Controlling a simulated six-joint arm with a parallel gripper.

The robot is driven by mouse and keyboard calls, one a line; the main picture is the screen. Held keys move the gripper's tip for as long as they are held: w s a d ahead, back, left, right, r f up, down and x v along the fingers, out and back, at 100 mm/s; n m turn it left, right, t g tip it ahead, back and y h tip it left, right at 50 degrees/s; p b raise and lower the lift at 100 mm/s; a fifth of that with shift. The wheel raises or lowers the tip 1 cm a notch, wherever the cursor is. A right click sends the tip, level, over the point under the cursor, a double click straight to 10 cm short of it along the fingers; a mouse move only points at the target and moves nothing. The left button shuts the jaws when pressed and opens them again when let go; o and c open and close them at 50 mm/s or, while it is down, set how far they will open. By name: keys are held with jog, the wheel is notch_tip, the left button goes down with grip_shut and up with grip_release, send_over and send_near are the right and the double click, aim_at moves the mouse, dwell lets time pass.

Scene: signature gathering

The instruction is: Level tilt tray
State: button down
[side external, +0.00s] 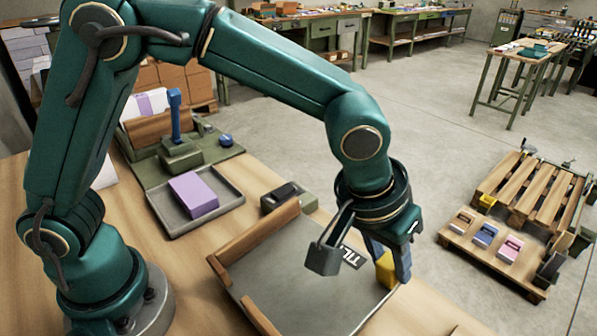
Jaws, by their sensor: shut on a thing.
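The tilt tray (310,300) is a grey plate with wooden rails along its left and upper-left sides, on the wooden table at front centre. A dark label (352,257) starting "TIL" lies on it, partly hidden by my arm. I cannot tell how far the tray tilts. My gripper (391,268) points down at the tray's right edge, shut on a yellow block (384,272). I cannot tell whether the block is loose or part of the tray.
A purple block (193,194) lies in a grey tray (230,190) at left, beside a green stand with a blue-handled press (178,140). A dark device (284,198) stands behind the tilt tray. At right, a pallet (530,189) and a board (480,256) with coloured blocks lie beyond the table.

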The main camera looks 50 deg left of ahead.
jog(key=shift+w+d+f+g+y, duration=0.2)
jog(key=shift+d+f+g+y, duration=0.05)
jog(key=shift+f+g+y, duration=0.25)
jog(key=shift+w+d+f+g+y, duration=0.25)
jog(key=shift+f+g+y, duration=0.15)
jog(key=shift+f, duration=0.2)
jog(key=c, duration=0.6)
grip_release()
jog(key=shift+o, duration=0.2)
jog(key=shift+s+r, duration=0.25)
jog(key=shift+r, duration=1)
jog(key=shift+s+r, duration=0.25)
jog(key=shift+r, duration=1)
